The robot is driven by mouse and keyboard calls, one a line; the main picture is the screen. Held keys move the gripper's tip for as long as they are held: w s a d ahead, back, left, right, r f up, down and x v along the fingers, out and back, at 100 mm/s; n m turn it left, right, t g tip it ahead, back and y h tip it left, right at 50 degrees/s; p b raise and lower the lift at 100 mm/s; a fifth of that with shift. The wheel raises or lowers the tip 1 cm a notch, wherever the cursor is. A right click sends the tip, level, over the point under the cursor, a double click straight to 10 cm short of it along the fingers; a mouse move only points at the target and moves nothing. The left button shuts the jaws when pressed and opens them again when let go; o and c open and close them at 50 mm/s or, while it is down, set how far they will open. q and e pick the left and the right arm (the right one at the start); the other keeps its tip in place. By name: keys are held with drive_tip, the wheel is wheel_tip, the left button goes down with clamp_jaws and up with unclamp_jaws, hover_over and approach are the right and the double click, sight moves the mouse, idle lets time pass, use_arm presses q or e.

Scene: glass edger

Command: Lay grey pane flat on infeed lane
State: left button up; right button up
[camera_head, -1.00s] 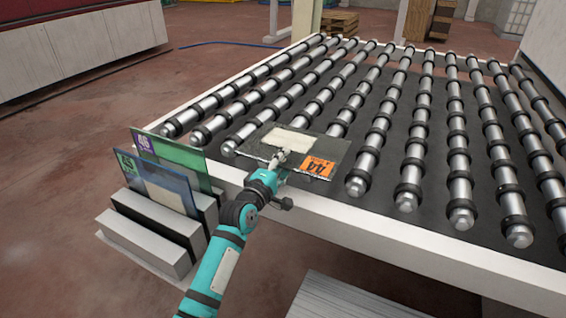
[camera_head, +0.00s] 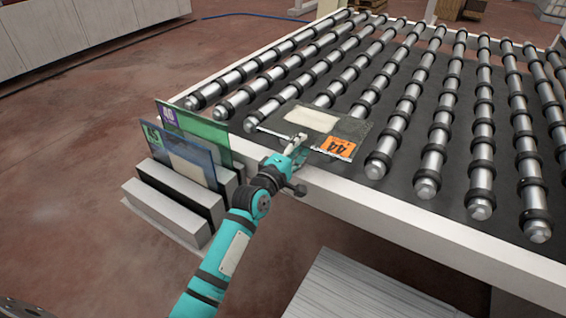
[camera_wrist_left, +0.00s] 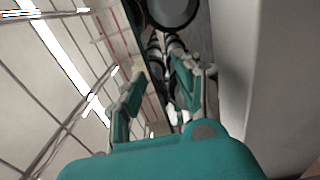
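The grey pane (camera_head: 318,122), with a cream patch and an orange label marked 44, lies about flat over the front-left roller ends of the infeed lane (camera_head: 420,215). It looks to rest on the rollers, but its underside is hidden. My left gripper (camera_head: 300,143) is at the pane's front edge, with one finger above it and the other lower. In the left wrist view the fingers (camera_wrist_left: 160,85) stand apart, with a gap between them. The thin dark strip beside the left finger is probably the pane's edge. My right gripper is not in view.
A rack (camera_head: 165,200) left of the lane's front corner holds a green pane (camera_head: 215,135) and a blue pane (camera_head: 188,158) upright. The lane's white front rail (camera_head: 400,217) runs under my left wrist. A ribbed grey surface (camera_head: 350,290) is at the bottom. Rollers to the right are bare.

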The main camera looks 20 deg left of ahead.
use_arm(q)
drive_tip(key=s+a+p, duration=0.1)
drive_tip(key=s+p, duration=0.2)
drive_tip(key=s, duration=0.5)
drive_tip(key=shift+a+p, duration=0.25)
drive_tip(key=shift+p, duration=0.05)
idle(1.1)
idle(0.4)
